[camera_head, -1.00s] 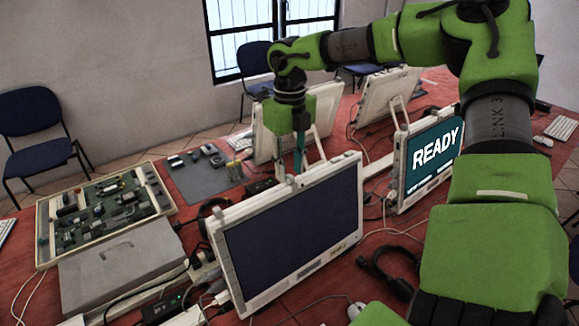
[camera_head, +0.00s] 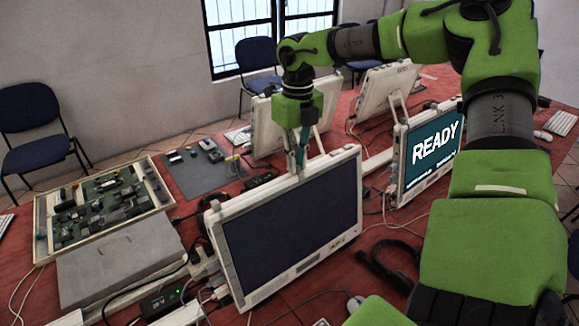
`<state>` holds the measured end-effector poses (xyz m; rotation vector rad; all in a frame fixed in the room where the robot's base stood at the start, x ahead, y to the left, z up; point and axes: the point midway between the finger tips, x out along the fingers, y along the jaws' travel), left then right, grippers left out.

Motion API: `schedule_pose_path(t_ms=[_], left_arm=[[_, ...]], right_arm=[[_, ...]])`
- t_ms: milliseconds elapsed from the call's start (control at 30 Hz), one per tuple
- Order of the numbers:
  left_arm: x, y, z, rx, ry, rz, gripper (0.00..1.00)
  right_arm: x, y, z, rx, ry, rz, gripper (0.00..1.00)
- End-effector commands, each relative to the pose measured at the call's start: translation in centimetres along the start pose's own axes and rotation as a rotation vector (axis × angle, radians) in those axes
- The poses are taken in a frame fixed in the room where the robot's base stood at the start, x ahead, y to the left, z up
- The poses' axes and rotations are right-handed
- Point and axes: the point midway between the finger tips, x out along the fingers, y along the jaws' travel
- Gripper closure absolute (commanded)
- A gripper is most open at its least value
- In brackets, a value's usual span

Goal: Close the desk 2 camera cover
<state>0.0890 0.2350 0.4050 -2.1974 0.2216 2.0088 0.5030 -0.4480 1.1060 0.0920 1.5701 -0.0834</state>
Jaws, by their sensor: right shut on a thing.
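A white-framed monitor (camera_head: 290,225) with a dark screen stands upright in the middle of the table. My right gripper (camera_head: 299,170) points down at the middle of its top edge. It is shut on a small part there, at the place of the camera cover. The fingers hide most of this part, so I cannot tell whether the cover is over the lens. No desk number is readable. My left gripper is not in view.
A second monitor (camera_head: 427,150) showing READY stands to the right, with two more monitors behind. A circuit board case (camera_head: 166,199), a grey mat (camera_head: 204,177), a headset (camera_head: 392,262) and loose cables lie around. My right arm covers the right side.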

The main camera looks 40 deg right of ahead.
Motion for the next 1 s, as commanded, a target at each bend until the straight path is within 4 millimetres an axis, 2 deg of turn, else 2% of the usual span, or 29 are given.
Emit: schedule_pose_path(t_ms=[233, 267, 300, 633, 733, 867, 1000], left_arm=[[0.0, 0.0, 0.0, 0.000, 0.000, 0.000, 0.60], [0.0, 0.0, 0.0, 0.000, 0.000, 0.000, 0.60], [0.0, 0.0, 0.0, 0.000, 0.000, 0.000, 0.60], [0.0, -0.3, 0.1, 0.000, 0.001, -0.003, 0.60], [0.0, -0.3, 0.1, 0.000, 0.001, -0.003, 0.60], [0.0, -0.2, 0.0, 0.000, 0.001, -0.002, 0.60], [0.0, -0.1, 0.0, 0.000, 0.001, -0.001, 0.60]], right_arm=[[-0.1, -0.5, 0.1, 0.000, -0.003, -0.009, 1.00], [-0.1, -0.5, 0.1, 0.000, -0.003, -0.009, 0.82], [-0.2, -0.5, 0.1, 0.000, -0.003, -0.009, 0.72], [-0.1, -0.3, 0.1, 0.000, -0.002, -0.007, 0.72], [-0.7, -0.3, 0.1, 0.000, -0.004, -0.007, 0.72], [-2.7, -0.3, 0.2, -0.001, -0.007, -0.007, 0.72], [-5.7, -0.4, 0.1, 0.001, -0.007, -0.008, 0.72]])
